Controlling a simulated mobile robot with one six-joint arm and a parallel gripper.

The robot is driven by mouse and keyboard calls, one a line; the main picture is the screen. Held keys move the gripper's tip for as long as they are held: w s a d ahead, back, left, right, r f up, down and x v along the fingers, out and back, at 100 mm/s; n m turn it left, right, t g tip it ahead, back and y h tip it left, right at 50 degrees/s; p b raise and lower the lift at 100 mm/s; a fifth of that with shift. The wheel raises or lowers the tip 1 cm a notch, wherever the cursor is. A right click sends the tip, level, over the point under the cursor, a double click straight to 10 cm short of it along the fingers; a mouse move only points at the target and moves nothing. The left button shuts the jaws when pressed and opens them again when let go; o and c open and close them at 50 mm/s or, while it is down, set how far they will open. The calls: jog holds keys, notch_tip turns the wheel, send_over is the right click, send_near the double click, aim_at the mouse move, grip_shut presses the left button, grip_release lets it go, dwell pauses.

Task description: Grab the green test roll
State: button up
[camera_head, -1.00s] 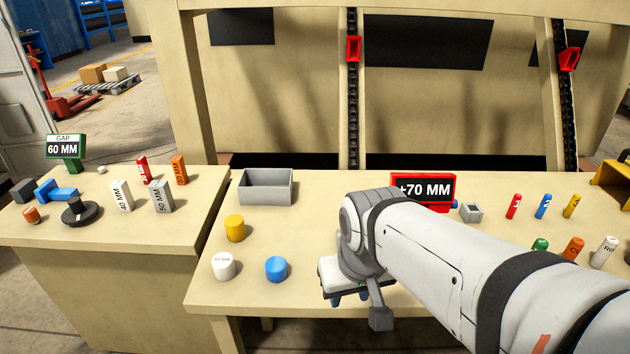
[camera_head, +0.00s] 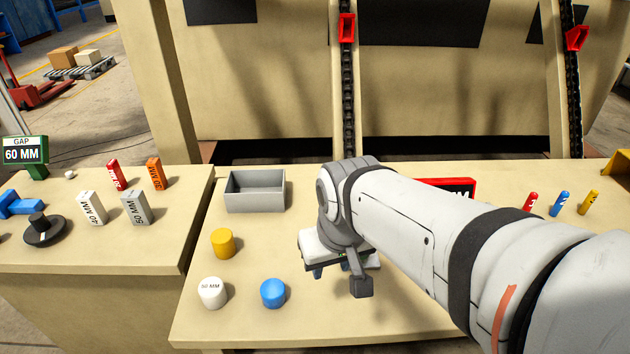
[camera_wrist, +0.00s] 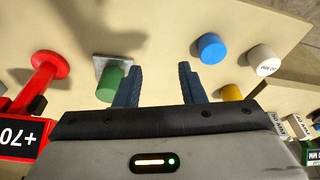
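A green roll (camera_wrist: 112,82) shows in the wrist view, left of my gripper (camera_wrist: 158,80) and right beside its left finger, which covers part of it. A grey square plate (camera_wrist: 108,64) lies by the roll; I cannot tell whether they touch. My gripper is open, its two blue fingers apart with nothing gripped between them. In the head view my gripper (camera_head: 331,270) is over the table, and my arm hides the green roll there.
On the table (camera_head: 225,325) stand yellow (camera_head: 222,243), white (camera_head: 211,292) and blue (camera_head: 273,293) rolls. A grey bin (camera_head: 255,190) is behind them. A red-framed sign (camera_wrist: 25,135) stands on a red base. Small coloured pieces (camera_head: 560,203) are at right.

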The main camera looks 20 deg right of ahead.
jog(key=shift+o, duration=1.3)
jog(key=shift+w+r, duration=0.1)
jog(key=shift+w, duration=0.15)
jog(key=o, duration=0.5)
jog(key=w+d+g+p, duration=0.1)
jog(key=w+d+p, duration=0.1)
jog(key=w+d, duration=0.3)
jog(key=shift+w+d+f+g+p, duration=0.2)
jog(key=shift+w+d+g+p, duration=0.15)
jog(key=shift+w, duration=0.85)
jog(key=shift+m+g, duration=0.3)
jog(key=shift+g, duration=0.15)
jog(key=w+d+f, duration=0.1)
jog(key=d, duration=0.1)
jog(key=w+d+f+p, duration=0.1)
jog(key=d, duration=0.1)
jog(key=w+d, duration=0.1)
jog(key=w, duration=0.1)
jog(key=shift+w+d+f, duration=0.1)
jog(key=shift+d+f, duration=0.3)
jog(key=shift+w+d+f, duration=0.1)
jog(key=shift+d+f, duration=0.1)
jog(key=shift+f, duration=0.05)
jog(key=shift+f+p, duration=0.6)
jog(key=shift+f, duration=3.25)
